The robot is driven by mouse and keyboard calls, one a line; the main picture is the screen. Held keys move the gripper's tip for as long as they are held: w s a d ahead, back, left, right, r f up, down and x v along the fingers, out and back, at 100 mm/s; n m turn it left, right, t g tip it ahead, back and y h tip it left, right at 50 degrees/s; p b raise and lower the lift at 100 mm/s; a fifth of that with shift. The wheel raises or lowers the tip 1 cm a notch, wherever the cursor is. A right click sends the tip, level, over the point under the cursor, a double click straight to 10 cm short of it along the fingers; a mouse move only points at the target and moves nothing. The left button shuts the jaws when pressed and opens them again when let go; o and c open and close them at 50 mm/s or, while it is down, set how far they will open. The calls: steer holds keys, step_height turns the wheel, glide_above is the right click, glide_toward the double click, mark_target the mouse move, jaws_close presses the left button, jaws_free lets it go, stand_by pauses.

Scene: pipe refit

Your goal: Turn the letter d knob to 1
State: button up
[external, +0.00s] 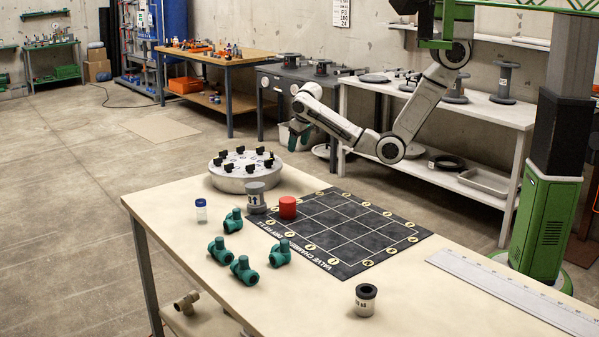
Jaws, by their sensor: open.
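A round grey dial base (243,184) stands at the far left end of the near table, with several black knobs around its top. One black knob (260,151) is on its back right side. The letters and numbers on the base are too small to read, so I cannot tell which knob is d or where it points. My gripper (295,139) hangs above and beyond the right side of the base, fingers pointing down, apart from the knobs. It is open and appears empty.
A grey flanged cylinder (256,199) with an arrow and a red cylinder (287,208) stand close in front of the base. Several green pipe fittings (243,270), a small bottle (201,211), a black gridded mat (345,228), a black-capped jar (365,300) and a ruler (520,292) occupy the table.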

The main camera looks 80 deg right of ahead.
mark_target(261, 153)
steer(key=w+a+r+m+b, duration=0.15)
steer(key=w+r+b, duration=0.25)
steer(key=w+r, duration=0.6)
steer(key=shift+m+t, duration=0.3)
steer(key=shift+m, duration=0.15)
steer(key=x, duration=1.3)
steer(key=shift+w+a+f, duration=0.15)
steer(key=shift+w+a, duration=0.2)
steer(key=shift+w, duration=0.1)
steer(key=c, duration=1.1)
steer(key=shift+o, duration=0.2)
